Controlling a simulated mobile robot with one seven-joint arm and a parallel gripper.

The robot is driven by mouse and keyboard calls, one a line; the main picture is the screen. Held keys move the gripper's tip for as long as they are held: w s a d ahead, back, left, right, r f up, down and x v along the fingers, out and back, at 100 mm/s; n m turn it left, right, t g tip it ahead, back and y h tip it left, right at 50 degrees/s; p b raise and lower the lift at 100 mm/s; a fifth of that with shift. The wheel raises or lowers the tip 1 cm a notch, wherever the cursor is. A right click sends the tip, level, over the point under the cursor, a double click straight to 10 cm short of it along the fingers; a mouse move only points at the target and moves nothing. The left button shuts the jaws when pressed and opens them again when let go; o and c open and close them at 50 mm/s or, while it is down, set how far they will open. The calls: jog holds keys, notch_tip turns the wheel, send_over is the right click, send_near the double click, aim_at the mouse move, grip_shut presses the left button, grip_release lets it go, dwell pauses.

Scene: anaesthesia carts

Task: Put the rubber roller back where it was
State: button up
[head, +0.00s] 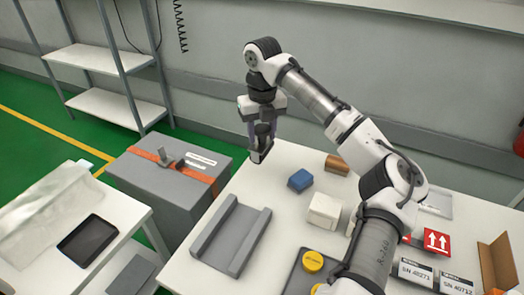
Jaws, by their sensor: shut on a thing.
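My gripper (261,130) points down above the far left part of the white table, at the end of my raised arm. It is shut on a small dark object (262,152), which looks like the rubber roller. The object hangs below the fingers and seems clear of the table; its far side and exact shape are hard to make out. A grey channel-shaped holder (249,241) lies empty on the table, nearer than the gripper.
On the table (288,160) stand a blue block (300,180), a brown piece (337,164), a white block (324,210) and a dark tray (296,283) with a yellow round piece (312,261). White labelled boxes (415,272) stand right. A strapped grey case (150,180) stands left.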

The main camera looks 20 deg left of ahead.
aim_at(262, 151)
jog(key=shift+f+p, duration=0.3)
jog(key=shift+f, duration=3)
jog(key=shift+f, duration=0.15)
jog(key=o, duration=0.9)
notch_tip(262, 151, up, 12)
jog(key=shift+r+b, duration=0.2)
jog(key=shift+b, duration=0.3)
